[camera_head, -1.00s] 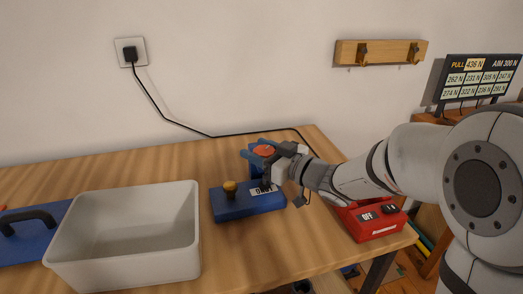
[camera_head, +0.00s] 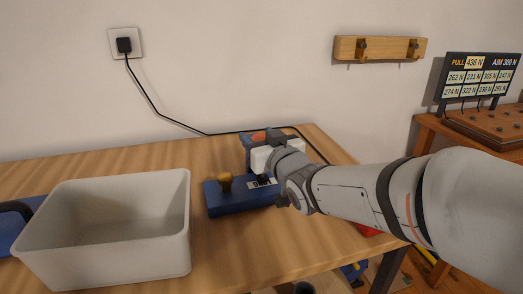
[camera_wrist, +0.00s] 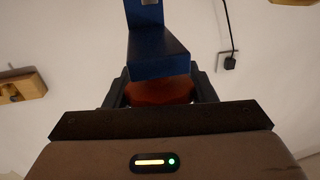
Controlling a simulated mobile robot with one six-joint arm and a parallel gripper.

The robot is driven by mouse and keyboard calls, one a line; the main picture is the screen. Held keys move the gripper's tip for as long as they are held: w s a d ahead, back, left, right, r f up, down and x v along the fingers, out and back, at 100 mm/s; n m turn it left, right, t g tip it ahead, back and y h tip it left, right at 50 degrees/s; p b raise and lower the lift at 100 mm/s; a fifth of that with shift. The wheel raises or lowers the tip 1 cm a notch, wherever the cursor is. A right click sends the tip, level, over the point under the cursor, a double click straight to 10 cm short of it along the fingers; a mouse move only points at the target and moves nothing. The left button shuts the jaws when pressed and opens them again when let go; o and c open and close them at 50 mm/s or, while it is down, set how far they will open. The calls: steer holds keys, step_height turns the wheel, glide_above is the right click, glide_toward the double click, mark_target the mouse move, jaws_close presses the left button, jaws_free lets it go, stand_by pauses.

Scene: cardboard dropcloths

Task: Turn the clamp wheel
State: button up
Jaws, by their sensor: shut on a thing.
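The clamp is a blue device (camera_head: 226,200) on the wooden table, with a brass-coloured knob (camera_head: 225,182) and a white label on its base. Its orange-red wheel (camera_head: 259,136) is mostly hidden behind my gripper in the head view. My gripper (camera_head: 262,157) is at the wheel on the clamp's right rear part. In the wrist view the wheel (camera_wrist: 160,92) sits between the two dark fingers of my gripper (camera_wrist: 160,88), which are shut on it. A blue arm of the clamp (camera_wrist: 158,52) rises just beyond the wheel.
A pale open bin (camera_head: 105,225) stands at the table's left front, beside a blue item with a dark handle. A black cable (camera_head: 165,115) runs from the wall socket behind the clamp. A red box (camera_head: 368,230) is mostly hidden under my arm. A display (camera_head: 482,80) reads PULL 436 N, AIM 300 N.

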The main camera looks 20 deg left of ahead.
steer(key=shift+m+t+h+b, duration=0.6)
steer(key=shift+m+t+h, duration=0.15)
steer(key=shift+h, duration=0.25)
steer(key=shift+w+d+r+m+t+h+p, duration=0.15)
steer(key=shift+m+t+h+p, duration=0.2)
steer(key=shift+m+h, duration=0.35)
steer(key=shift+r+m+t+h+p, duration=0.2)
steer(key=shift+m+t+h, duration=0.25)
steer(key=shift+h, duration=0.35)
steer(key=m+h+p, duration=0.1)
steer(key=h+p, duration=0.1)
steer(key=m+t+h+p, duration=0.1)
steer(key=m+h+p, duration=0.1)
steer(key=h+p, duration=0.1)
steer(key=shift+w+d+r+p, duration=0.1)
steer(key=shift+d+r+p, duration=0.1)
steer(key=shift+p, duration=0.15)
steer(key=m+h+p, duration=0.2)
steer(key=h, duration=0.1)
steer(key=m+h+p, duration=0.1)
steer(key=h+p, duration=0.1)
steer(key=shift+d+f, duration=0.3)
steer(key=shift+f, duration=0.05)
steer(key=shift+m, duration=0.3)
steer(key=o, duration=1)
steer(key=shift+f, duration=0.2)
step_height(320, 180, up, 10)
steer(key=p, duration=0.2)
steer(key=shift+p, duration=0.4)
